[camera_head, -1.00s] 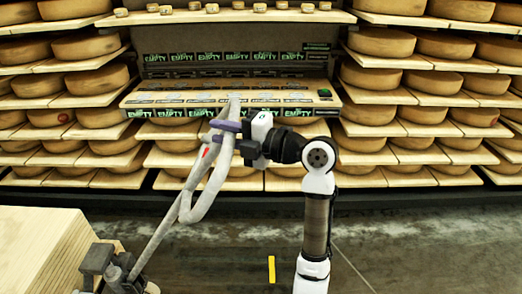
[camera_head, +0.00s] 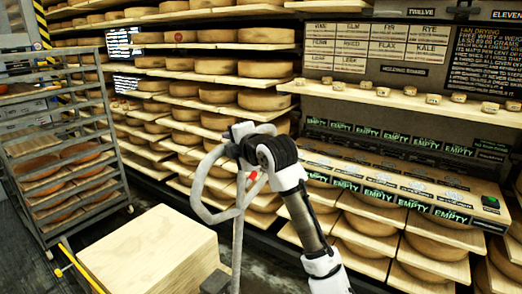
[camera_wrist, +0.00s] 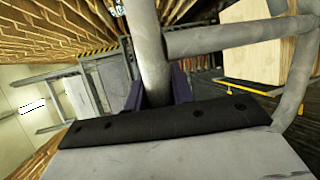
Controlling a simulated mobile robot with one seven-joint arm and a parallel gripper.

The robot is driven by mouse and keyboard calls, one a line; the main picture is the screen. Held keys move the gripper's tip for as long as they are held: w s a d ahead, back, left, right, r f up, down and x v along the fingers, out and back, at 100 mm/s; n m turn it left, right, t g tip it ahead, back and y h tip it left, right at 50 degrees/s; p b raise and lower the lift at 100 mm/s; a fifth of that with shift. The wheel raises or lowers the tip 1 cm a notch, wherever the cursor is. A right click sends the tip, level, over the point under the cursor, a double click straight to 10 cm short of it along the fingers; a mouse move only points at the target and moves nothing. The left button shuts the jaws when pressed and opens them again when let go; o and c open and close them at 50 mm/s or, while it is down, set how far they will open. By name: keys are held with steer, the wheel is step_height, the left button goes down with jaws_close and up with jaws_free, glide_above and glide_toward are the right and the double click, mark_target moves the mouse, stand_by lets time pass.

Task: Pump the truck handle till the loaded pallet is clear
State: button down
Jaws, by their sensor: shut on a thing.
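The truck handle (camera_head: 207,188) is a grey looped bar on a shaft that stands nearly upright in the head view. My gripper (camera_head: 240,133) is at the top of the loop, its fingers largely hidden there by my wrist. In the wrist view, the purple fingers of my gripper (camera_wrist: 157,88) are shut around the handle's grey tube (camera_wrist: 150,45). A pale wooden block-shaped load (camera_head: 150,250) stands at the lower left, beside the shaft. The pallet's underside and its gap to the floor are hidden.
A grey wheeled rack (camera_head: 125,165) holding cheeses stands at the left. Shelves of cheese wheels (camera_head: 262,101) fill the back. A wooden counter with "EMPTY" labels (camera_head: 375,192) lies right of my arm. A yellow bar (camera_head: 80,268) lies beside the load.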

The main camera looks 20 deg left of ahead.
steer(key=shift+w+a+f, duration=0.1)
steer(key=shift+w+a, duration=0.2)
steer(key=shift+a, duration=0.75)
steer(key=shift+w+a, duration=0.25)
steer(key=shift+a, duration=0.75)
steer(key=c, duration=1.2)
jaws_free()
steer(key=shift+f, duration=0.1)
steer(key=b+v, duration=0.4)
steer(key=v, duration=1)
steer(key=shift+r, duration=0.2)
steer(key=shift+a, duration=0.1)
